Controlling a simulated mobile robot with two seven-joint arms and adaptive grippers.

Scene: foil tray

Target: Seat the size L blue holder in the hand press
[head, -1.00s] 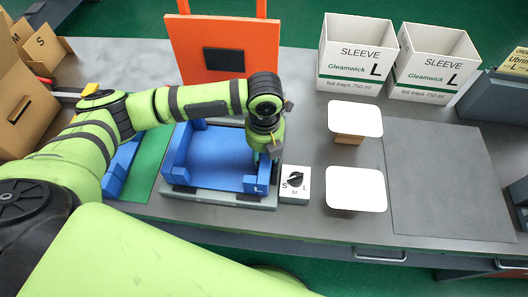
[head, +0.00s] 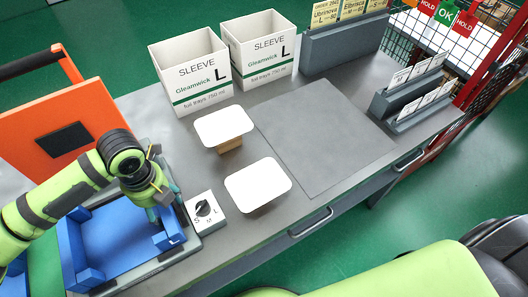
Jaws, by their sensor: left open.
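The blue holder (head: 112,238), with an L mark on its near right corner, lies on the grey base (head: 190,243) of the hand press at the lower left. Whether it sits fully down cannot be told. The press's orange plate (head: 25,150) with a black pad stands upright behind it. My left gripper (head: 163,207) is open, pointing down at the holder's right end. Its fingers partly hide that end, and contact cannot be made out. My right gripper is out of view.
A size dial (head: 204,210) marked S, M, L sits right of the press. Two white lids (head: 258,184) (head: 223,126) stand on small supports. Two sleeve boxes (head: 188,75) (head: 262,50) are at the back. A grey mat (head: 325,135) is bare. Card racks (head: 410,95) stand at right.

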